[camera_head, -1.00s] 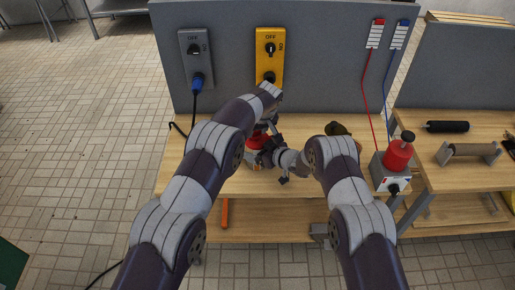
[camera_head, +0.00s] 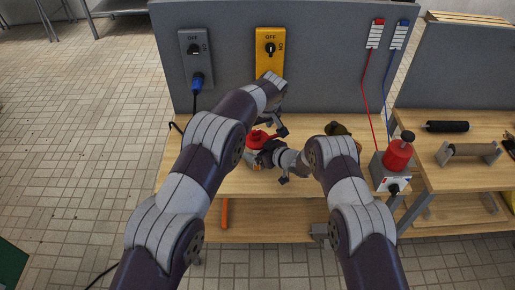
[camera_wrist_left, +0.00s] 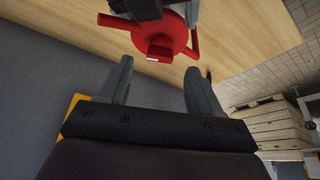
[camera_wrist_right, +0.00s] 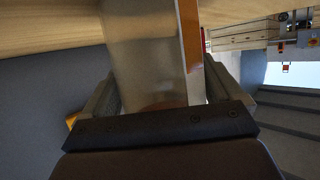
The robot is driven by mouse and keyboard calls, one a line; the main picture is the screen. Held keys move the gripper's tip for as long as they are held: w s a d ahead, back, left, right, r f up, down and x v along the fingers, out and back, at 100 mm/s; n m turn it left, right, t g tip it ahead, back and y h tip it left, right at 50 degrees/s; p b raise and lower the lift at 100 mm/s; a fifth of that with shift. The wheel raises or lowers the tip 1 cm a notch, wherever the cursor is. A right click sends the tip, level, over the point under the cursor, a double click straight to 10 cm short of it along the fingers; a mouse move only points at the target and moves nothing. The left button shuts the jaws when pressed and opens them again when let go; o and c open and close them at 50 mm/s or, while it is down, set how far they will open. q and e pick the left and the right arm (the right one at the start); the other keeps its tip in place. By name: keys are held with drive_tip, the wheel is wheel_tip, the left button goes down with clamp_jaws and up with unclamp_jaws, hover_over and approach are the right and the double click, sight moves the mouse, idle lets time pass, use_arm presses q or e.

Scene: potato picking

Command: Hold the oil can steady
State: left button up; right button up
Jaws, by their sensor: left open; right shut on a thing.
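The oil can has a red top (camera_head: 262,139) and stands on the wooden workbench, partly hidden by my arms. Its red top with a spout and a small cap also shows in the left wrist view (camera_wrist_left: 160,32). My left gripper (camera_head: 273,127) is open and empty, just above and behind the red top, with a gap between its fingers and the can. My right gripper (camera_head: 264,158) is shut on the can's body from the front right. The shiny pale body (camera_wrist_right: 148,65) with an orange strip fills the space between its fingers in the right wrist view.
A grey panel (camera_head: 330,50) rises behind the bench, with a yellow switch box (camera_head: 270,48) and a grey one (camera_head: 195,48). A dark olive object (camera_head: 338,129) lies right of the can. A red-topped box (camera_head: 393,168) stands at the bench's right end.

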use_arm(q)
drive_tip(key=shift+v, duration=1.05)
drive_tip(key=shift+a, duration=0.15)
drive_tip(key=c, duration=0.4)
drive_tip(key=shift+n+y, duration=0.9)
drive_tip(key=w+a, duration=0.1)
drive_tip(key=a, duration=0.4)
drive_tip(key=w+a+f, duration=0.1)
drive_tip(key=a, duration=0.5)
drive_tip(key=w+a+f, duration=0.1)
drive_tip(key=a, duration=0.4)
drive_tip(key=shift+w+a, duration=0.1)
drive_tip(key=shift+a, duration=0.15)
drive_tip(key=shift+c, duration=0.4)
drive_tip(key=w+a+m+t, duration=0.1)
drive_tip(key=w+a+t, duration=0.15)
drive_tip(key=a, duration=0.55)
drive_tip(key=m+g+h, duration=0.2)
drive_tip(key=m+h, duration=1.4)
drive_tip(key=m, duration=0.3)
approach(254, 131)
drive_tip(key=shift+t, duration=0.25)
drive_tip(key=x, duration=0.9)
drive_tip(key=shift+s, duration=0.1)
